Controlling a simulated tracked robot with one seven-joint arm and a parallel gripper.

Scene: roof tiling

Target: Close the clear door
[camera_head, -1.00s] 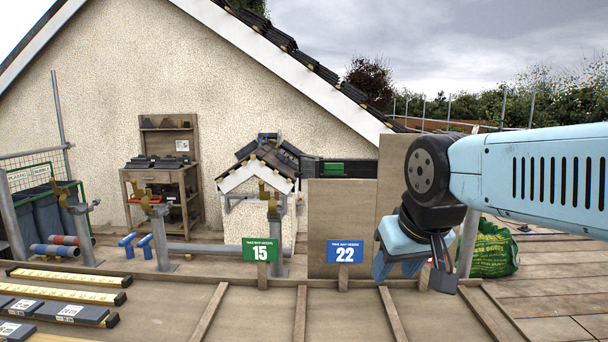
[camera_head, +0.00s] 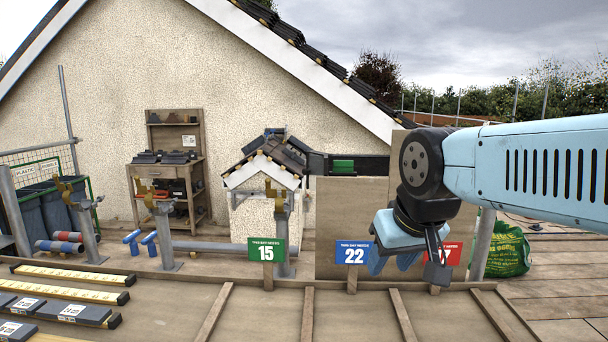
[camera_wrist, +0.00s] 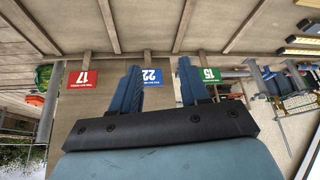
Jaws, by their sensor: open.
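My gripper (camera_head: 393,263) hangs in front of the board at the right of the head view, with its blue fingers pointing down. In the wrist view its two blue fingers (camera_wrist: 160,68) stand apart with nothing between them. I cannot make out a clear door in either view.
A green 15 sign (camera_head: 267,250), a blue 22 sign (camera_head: 352,253) and a red sign (camera_head: 450,253), partly behind my gripper, stand along the roof edge. Wooden battens cross the roof. A workbench (camera_head: 170,165) and grey bins (camera_head: 42,209) stand at left; a green bag (camera_head: 508,250) is at right.

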